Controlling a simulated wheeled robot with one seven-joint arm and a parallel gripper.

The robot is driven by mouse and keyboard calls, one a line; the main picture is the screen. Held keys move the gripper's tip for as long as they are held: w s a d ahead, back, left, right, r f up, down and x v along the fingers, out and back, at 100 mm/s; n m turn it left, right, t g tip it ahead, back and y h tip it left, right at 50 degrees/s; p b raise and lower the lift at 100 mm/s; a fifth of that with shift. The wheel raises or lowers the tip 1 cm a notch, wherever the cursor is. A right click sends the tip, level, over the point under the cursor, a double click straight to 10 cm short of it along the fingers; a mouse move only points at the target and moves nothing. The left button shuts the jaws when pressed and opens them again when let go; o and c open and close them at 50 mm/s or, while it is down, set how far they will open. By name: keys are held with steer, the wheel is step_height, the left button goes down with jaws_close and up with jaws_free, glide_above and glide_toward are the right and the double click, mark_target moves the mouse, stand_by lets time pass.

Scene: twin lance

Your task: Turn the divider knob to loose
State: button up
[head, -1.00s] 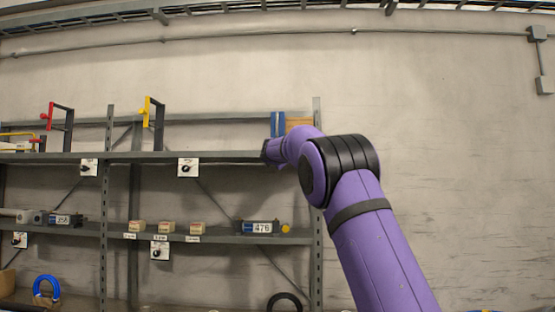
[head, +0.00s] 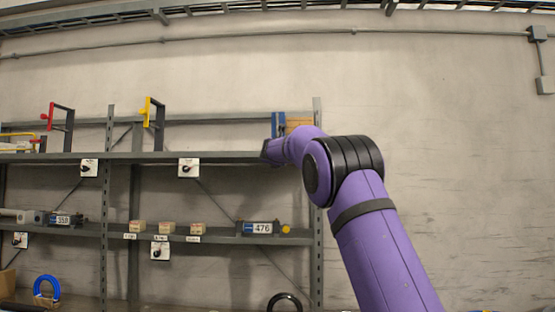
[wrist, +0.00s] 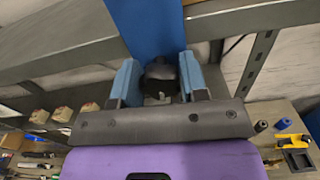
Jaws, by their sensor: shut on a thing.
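The blue divider (wrist: 150,28) stands at the right end of the upper shelf; it also shows in the head view (head: 278,122). A dark round knob (wrist: 160,72) sits at its near end in the wrist view. My gripper (wrist: 159,78) has its two blue-grey fingers on either side of the knob and is shut on it. In the head view my gripper's tips are mostly hidden by the purple wrist. I cannot read any mark showing which way the knob is turned.
The grey upper shelf (head: 225,157) runs left from the divider, with an upright post (head: 317,200) at its right end. A tan box (head: 298,121) is beside the divider. White plates with black knobs (head: 189,168) hang at the shelf edges. The lower shelf holds small boxes and labelled units.

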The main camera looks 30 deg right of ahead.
steer(key=shift+f+n, duration=0.15)
steer(key=shift+n, duration=0.25)
steer(key=o, duration=0.9)
steer(key=v, duration=1.1)
steer(key=shift+w, duration=0.1)
